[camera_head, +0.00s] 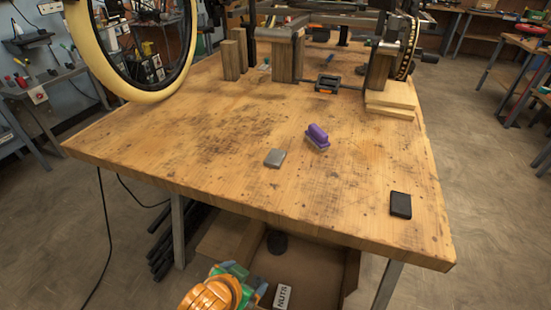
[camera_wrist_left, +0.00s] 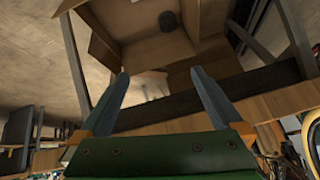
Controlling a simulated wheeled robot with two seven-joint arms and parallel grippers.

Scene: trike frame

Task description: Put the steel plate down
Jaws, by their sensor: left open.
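The steel plate (camera_head: 275,157) is a small grey square piece lying flat on the wooden workbench (camera_head: 225,180), left of a purple-handled brush (camera_head: 317,136). My left gripper (camera_head: 238,272) shows at the bottom of the head view, low in front of the bench's near edge and apart from the plate. In the left wrist view its two fingers (camera_wrist_left: 159,73) are spread wide with nothing between them. The plate does not show in that view. My right gripper is not in view.
A black box (camera_head: 400,205) lies near the bench's right front. A cardboard box (camera_head: 308,268) with a label reading NUTS (camera_head: 283,296) is below the bench. A wheel (camera_head: 142,95) stands at the back left, wooden blocks (camera_head: 390,100) at the back right. The bench's left front is clear.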

